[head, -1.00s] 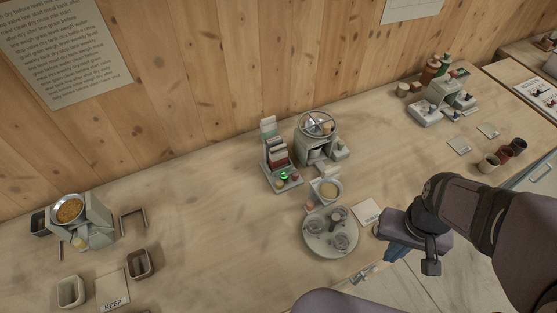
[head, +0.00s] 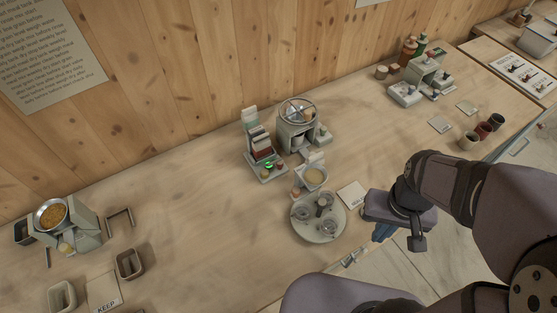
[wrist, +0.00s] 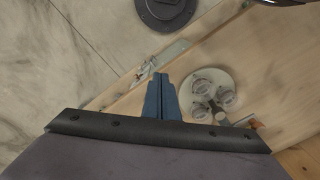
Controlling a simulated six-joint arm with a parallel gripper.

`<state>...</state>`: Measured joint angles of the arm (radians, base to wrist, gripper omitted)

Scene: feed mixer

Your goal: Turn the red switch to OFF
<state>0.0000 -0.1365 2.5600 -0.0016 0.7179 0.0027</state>
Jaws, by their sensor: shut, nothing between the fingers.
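A pale control unit (head: 266,172) with a green-lit button (head: 269,165) stands mid-bench. A small reddish part (head: 280,164) sits at its right; I cannot tell whether this is the red switch, and no OFF marking is readable. My gripper (head: 380,236) is at the bench's front edge, right of the round plate and well apart from the control unit. In the wrist view its blue fingers (wrist: 160,78) are shut and empty. The control unit is not recognisable in the wrist view.
A round plate with several cups (head: 318,232) lies near the front edge and shows in the wrist view (wrist: 190,82). A mixer with a wheel (head: 298,112) stands behind. The left-middle bench is clear.

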